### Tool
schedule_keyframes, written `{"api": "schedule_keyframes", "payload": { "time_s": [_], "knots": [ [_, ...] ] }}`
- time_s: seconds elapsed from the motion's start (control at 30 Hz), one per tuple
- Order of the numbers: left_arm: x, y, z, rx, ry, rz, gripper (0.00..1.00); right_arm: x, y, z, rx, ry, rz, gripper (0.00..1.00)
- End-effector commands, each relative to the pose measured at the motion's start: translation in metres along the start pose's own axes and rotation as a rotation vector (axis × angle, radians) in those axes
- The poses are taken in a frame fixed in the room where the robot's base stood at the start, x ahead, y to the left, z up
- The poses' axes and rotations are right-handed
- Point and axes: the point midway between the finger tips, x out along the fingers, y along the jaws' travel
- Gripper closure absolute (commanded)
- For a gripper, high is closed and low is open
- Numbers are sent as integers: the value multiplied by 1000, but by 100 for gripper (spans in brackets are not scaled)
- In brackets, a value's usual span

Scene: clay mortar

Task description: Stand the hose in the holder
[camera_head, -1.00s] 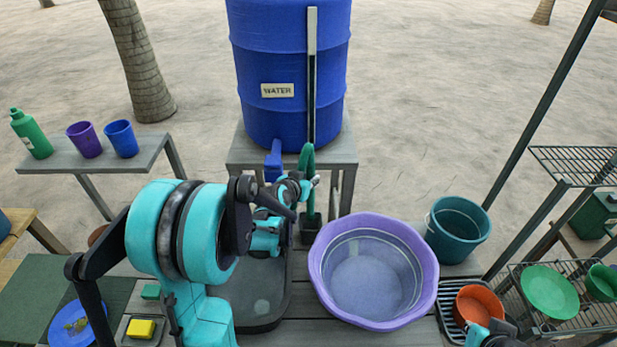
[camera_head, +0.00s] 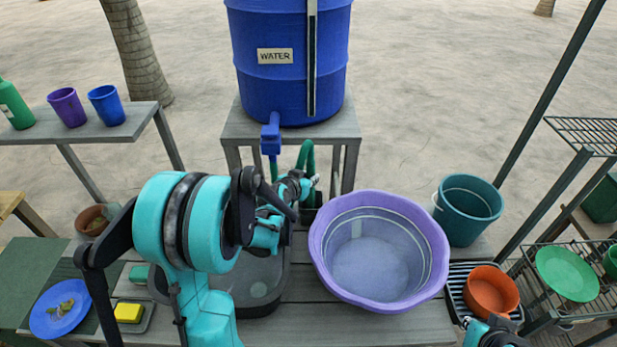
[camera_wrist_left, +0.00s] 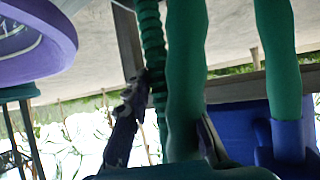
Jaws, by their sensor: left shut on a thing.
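The blue water barrel (camera_head: 290,85) stands on a grey stand (camera_head: 237,125) behind. The purple basin (camera_head: 432,262) is close to the right of the holder, with a teal bucket (camera_head: 468,212) beyond. A dark tray (camera_head: 265,300) and a yellow sponge (camera_head: 128,312) lie left.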

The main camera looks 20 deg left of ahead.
Motion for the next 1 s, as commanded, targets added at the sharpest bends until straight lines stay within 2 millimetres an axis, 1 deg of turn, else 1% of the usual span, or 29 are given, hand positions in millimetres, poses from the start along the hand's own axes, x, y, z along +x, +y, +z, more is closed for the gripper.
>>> {"api": "schedule_keyframes", "payload": {
  "time_s": [0.17,0.2,0.27,0.3,0.5,0.6,0.63,0.67,0.93,1.0],
  "knots": [
    [0,0,-1,0,1,0,100,-1,0,-1,0,0,0,100],
    [0,0,-1,0,1,0,71,-1,0,-1,0,0,0,100],
    [0,0,-1,0,1,0,56,-1,0,-1,0,0,0,100],
    [0,0,-1,0,0,0,52,-1,0,-1,0,0,0,100],
    [0,0,-1,0,0,0,52,-1,0,0,0,0,0,100],
    [0,0,0,0,0,0,28,0,0,0,0,0,0,100],
    [0,0,0,0,0,0,22,0,0,0,0,0,0,100],
    [0,0,0,0,0,0,18,0,0,0,0,0,0,100],
    [-1,0,-1,0,0,0,18,-1,0,0,0,0,0,100],
    [-3,0,-2,0,0,0,18,-2,0,-2,0,0,0,100]
  ]
}}
